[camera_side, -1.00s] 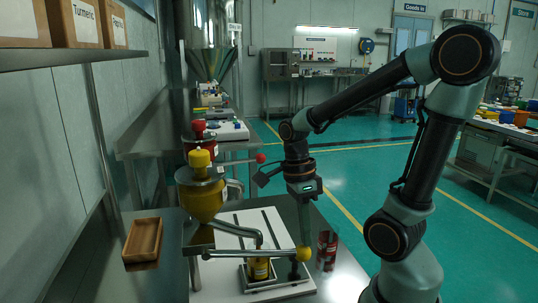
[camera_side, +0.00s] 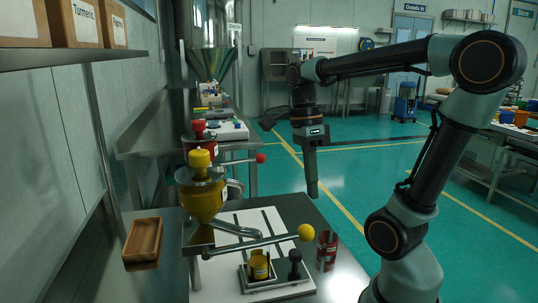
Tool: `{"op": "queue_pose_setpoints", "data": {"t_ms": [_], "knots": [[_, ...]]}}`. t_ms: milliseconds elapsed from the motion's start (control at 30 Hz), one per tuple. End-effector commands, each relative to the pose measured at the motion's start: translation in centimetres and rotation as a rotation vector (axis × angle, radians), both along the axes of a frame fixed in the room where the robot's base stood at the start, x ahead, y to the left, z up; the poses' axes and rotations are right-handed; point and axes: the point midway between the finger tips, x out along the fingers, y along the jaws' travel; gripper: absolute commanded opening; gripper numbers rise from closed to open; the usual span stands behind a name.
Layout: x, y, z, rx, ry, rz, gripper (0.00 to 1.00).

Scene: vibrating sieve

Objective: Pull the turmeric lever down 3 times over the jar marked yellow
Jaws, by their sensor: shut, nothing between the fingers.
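The yellow turmeric hopper (camera_side: 203,200) stands at the left on the metal bench. Its lever (camera_side: 262,242) reaches to the right and tilts slightly upward, ending in a yellow ball knob (camera_side: 306,232). A jar with a yellow label (camera_side: 259,266) stands upright in a metal holder below the lever. The hopper's spout (camera_side: 235,229) points toward it, but I cannot tell if it is exactly above. My gripper (camera_side: 312,193) is shut and empty, pointing down above the knob and clear of it.
A jar with a red label (camera_side: 327,250) stands right of the holder. A black-knobbed post (camera_side: 295,264) stands beside the yellow jar. A red hopper with a red-knobbed lever (camera_side: 260,158) is behind. A wooden tray (camera_side: 143,240) lies at the left.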

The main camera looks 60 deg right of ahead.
Motion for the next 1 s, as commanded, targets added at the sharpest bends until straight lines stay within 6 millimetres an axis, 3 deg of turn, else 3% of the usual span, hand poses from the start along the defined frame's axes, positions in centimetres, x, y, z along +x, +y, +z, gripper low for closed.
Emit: {"op": "queue_pose_setpoints", "data": {"t_ms": [100, 300, 1000], "knots": [[0.1, -0.4, 1.8, 0.002, -0.003, -0.003, 0.0], [0.0, -0.7, 3.3, 0.005, -0.004, -0.001, 0.0], [0.0, -0.7, 3.5, 0.004, -0.006, 0.0, 0.0]]}}
